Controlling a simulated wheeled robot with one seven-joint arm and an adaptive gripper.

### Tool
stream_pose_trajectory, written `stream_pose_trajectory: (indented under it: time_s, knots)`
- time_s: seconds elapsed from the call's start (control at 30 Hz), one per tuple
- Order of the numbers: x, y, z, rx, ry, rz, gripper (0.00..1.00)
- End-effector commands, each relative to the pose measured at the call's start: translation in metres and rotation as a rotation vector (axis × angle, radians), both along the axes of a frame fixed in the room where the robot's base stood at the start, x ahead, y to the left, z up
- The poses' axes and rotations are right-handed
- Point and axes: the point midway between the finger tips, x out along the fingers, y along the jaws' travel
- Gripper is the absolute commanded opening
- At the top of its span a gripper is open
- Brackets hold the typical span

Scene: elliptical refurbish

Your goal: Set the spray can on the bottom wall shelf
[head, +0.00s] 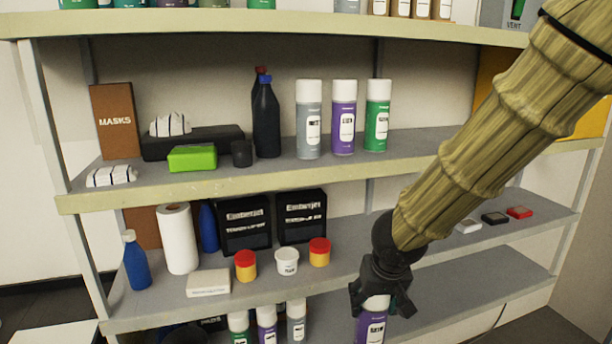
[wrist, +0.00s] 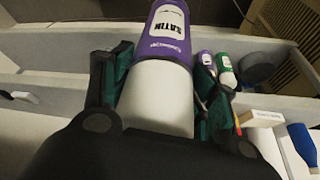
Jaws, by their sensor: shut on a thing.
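A purple spray can with a white cap (head: 371,328) is in my gripper (head: 384,300), low in the head view in front of the shelf unit. In the wrist view the same purple spray can (wrist: 169,35) shows its SATIN label, with the white cap between my gripper's two fingers (wrist: 158,95). My gripper is shut on the can by its cap. The bottom wall shelf (head: 450,295) has several spray cans at its left part, partly hidden by the shelf above. Whether the can touches the bottom shelf I cannot tell.
On the middle shelf stand a white tub (head: 287,262), red-and-yellow jars (head: 245,266), black boxes (head: 246,225) and a paper roll (head: 177,240). The middle shelf's front edge (head: 240,296) is close to my gripper. The bottom shelf looks bare to the right.

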Motion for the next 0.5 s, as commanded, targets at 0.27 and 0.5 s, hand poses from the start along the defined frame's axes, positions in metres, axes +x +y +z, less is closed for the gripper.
stream_pose_trajectory:
  time_s: [0.27, 0.5]
  knots:
    - [0.011, -0.009, -0.049, -0.005, 0.003, -0.007, 0.2]
    - [0.021, -0.017, -0.094, -0.005, 0.004, -0.014, 0.2]
